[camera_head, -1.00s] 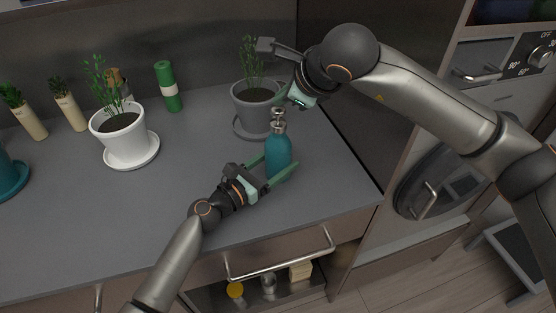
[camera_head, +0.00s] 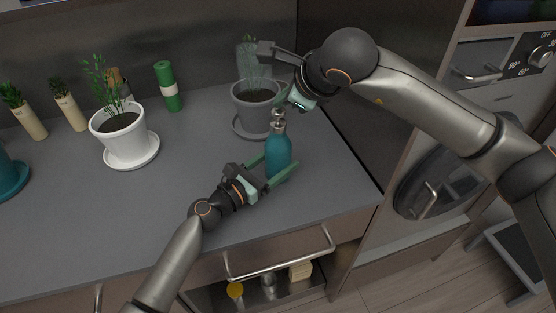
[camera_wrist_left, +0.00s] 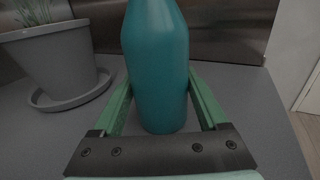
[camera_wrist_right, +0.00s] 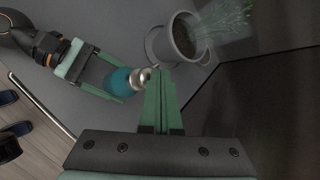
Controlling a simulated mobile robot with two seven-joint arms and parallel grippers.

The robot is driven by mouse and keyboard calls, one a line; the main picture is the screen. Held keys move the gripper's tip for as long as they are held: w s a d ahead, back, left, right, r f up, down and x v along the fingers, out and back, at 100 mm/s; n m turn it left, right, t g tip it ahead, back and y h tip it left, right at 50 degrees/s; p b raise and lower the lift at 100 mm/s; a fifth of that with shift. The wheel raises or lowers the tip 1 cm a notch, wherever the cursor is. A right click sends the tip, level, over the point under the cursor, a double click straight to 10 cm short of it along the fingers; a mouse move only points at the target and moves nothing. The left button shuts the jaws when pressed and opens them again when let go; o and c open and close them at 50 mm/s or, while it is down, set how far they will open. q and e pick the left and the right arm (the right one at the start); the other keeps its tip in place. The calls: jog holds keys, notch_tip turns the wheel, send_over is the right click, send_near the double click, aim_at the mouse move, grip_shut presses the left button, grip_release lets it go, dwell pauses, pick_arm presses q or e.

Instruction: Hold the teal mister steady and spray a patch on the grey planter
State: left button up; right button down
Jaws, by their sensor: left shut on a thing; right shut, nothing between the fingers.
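The teal mister (camera_head: 278,156) stands upright on the grey counter, its silver pump head on top. My left gripper (camera_head: 269,172) is shut around its body, with one finger on each side; the left wrist view shows the mister (camera_wrist_left: 157,65) between the fingers. My right gripper (camera_head: 285,104) is shut and empty, its fingertips at the pump head; in the right wrist view the closed fingers (camera_wrist_right: 160,98) appear beside the head. The grey planter (camera_head: 257,108) with a leafy plant stands behind the mister on a saucer. A pale, translucent patch of mist (camera_head: 253,62) hangs over its plant.
A white pot (camera_head: 126,143) with a plant stands left on the counter. A dark cabinet side rises right of the counter. Open counter lies left of the mister.

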aim_at(282, 112)
jog(key=shift+r, duration=0.25)
jog(key=shift+r, duration=3.05)
jog(key=shift+f, duration=3.05)
jog(key=shift+f, duration=0.1)
dwell(0.3)
